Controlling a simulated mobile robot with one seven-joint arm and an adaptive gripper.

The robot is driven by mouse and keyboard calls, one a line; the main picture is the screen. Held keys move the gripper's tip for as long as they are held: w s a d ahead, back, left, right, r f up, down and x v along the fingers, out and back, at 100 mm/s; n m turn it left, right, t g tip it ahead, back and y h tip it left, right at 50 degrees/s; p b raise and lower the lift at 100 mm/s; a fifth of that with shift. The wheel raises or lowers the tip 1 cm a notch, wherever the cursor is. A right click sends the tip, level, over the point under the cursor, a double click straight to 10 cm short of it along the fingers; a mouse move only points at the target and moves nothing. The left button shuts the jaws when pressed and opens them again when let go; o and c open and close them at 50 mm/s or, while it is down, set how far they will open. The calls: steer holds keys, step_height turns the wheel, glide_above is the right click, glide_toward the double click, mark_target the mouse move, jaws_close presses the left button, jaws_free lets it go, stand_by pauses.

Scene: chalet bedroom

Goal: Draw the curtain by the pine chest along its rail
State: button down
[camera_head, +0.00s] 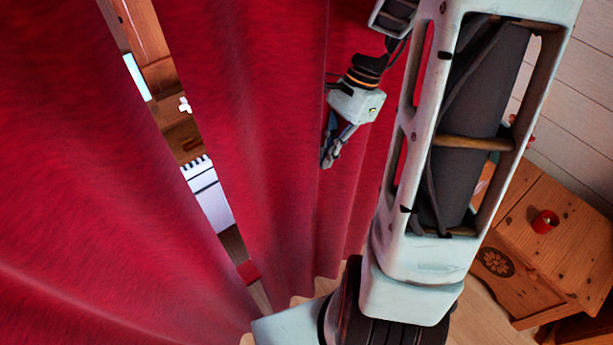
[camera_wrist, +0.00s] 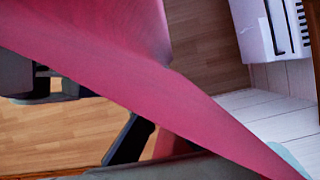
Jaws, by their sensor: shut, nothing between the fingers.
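The red curtain (camera_head: 270,130) hangs in folds across most of the head view, with a narrow slanting gap in it left of centre. My gripper (camera_head: 327,160) is shut and empty, hanging in front of the curtain right of that gap. I cannot tell whether it touches the cloth. In the wrist view a pink-red sheet of curtain (camera_wrist: 120,65) runs diagonally close to the camera and hides part of my gripper; a dark finger part shows below it. The pine chest (camera_head: 540,265) stands at the lower right, with a carved flower on its front.
A small red pot (camera_head: 545,221) stands on the chest. Through the gap show brown wood and a white slotted unit (camera_head: 208,195), which also appears in the wrist view (camera_wrist: 268,28). Wooden floor (camera_wrist: 50,135) shows around the curtain. Pale plank wall (camera_head: 570,100) is at the right.

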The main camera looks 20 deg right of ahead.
mark_target(291, 189)
steer(key=s+a+f, duration=0.1)
steer(key=a+f, duration=0.2)
steer(key=a, duration=0.2)
steer(key=shift+s+f+p, duration=0.3)
steer(key=shift+a, duration=0.15)
steer(key=shift+s+a, duration=0.25)
steer(key=shift+a, duration=0.4)
steer(key=shift+s+a, duration=0.2)
steer(key=shift+a, duration=0.4)
steer(key=shift+s+a, duration=0.25)
steer(key=shift+a, duration=0.5)
